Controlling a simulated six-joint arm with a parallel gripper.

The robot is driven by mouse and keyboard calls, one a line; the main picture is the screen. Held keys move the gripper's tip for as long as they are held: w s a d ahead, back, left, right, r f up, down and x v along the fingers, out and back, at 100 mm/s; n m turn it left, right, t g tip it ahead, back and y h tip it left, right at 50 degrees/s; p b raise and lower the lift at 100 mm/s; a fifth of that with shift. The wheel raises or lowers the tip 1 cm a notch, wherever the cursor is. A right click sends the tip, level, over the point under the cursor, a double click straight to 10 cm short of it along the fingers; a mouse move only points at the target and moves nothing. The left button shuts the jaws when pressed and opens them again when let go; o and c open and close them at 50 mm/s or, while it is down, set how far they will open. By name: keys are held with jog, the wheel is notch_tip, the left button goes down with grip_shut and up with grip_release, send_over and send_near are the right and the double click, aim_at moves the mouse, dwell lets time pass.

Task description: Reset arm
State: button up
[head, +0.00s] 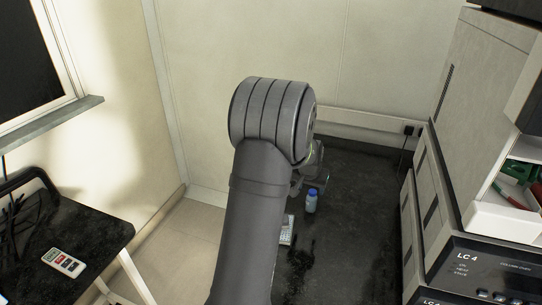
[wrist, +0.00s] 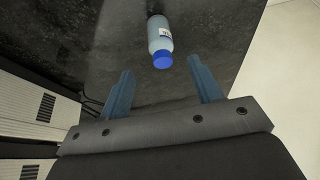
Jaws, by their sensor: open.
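My arm rises through the middle of the head view and hides part of the dark bench behind it. My gripper (wrist: 163,80) shows in the wrist view with its two blue fingers spread apart and nothing between them. A small bottle with a blue cap and a white label (wrist: 159,40) lies beyond the fingertips in the wrist view, apart from them. In the head view the bottle (head: 311,200) stands upright on the dark bench, just right of my arm. My gripper is mostly hidden behind my arm in the head view.
The dark bench top (head: 345,215) has free room right of the bottle. A light keypad-like object (head: 287,230) lies beside my arm. LC 4 instruments (head: 490,265) stand at the right. A side table at the left holds a remote-like device (head: 63,262).

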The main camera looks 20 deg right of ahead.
aim_at(312, 197)
jog(key=x, duration=1.2)
jog(key=shift+a+r, duration=0.1)
jog(key=shift+r, duration=1.05)
jog(key=shift+f, duration=0.1)
